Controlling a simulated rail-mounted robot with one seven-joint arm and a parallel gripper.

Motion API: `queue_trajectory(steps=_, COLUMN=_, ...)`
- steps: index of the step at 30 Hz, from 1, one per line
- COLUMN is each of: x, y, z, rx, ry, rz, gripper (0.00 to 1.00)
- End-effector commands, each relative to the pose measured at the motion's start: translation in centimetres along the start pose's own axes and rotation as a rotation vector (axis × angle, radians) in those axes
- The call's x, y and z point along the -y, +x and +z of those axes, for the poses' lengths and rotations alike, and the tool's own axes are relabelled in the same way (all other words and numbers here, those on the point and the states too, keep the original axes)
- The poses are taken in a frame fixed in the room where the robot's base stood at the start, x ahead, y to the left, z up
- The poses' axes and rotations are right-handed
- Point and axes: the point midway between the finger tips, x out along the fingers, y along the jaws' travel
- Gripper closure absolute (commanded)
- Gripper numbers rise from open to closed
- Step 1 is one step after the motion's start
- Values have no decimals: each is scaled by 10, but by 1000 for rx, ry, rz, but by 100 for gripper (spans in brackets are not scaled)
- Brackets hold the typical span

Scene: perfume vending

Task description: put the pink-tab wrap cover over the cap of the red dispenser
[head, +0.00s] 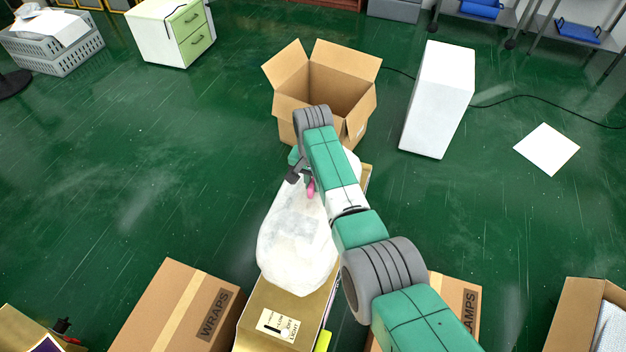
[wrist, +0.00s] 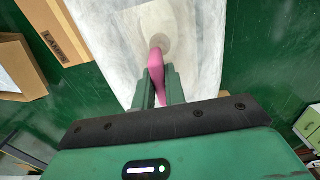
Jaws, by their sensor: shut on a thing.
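The wrap cover (head: 295,240) is a whitish, see-through sheet hanging full and rounded over a gold stand (head: 275,305) in the middle of the head view. Its pink tab (head: 311,188) is at the top. My gripper (head: 304,178) is shut on this tab. In the wrist view, the pink tab (wrist: 157,60) runs between the two green fingers (wrist: 157,88), and the pale cover (wrist: 110,45) spreads out beyond them. I cannot make out the red dispenser or its cap; whether they are under the cover cannot be told.
An open cardboard box (head: 355,107) stands just beyond the cover. A box marked WRAPS (head: 165,310) is at the lower left, another carton (head: 467,295) at the lower right. A white block (head: 437,100) stands right of the open box.

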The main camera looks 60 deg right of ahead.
Motion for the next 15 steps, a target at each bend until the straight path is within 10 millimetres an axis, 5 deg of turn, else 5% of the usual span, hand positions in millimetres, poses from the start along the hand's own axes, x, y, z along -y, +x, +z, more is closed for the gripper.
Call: queue_trajectory(steps=15, x=0, y=60, z=0, rx=-2, ry=0, rz=0, gripper=100)
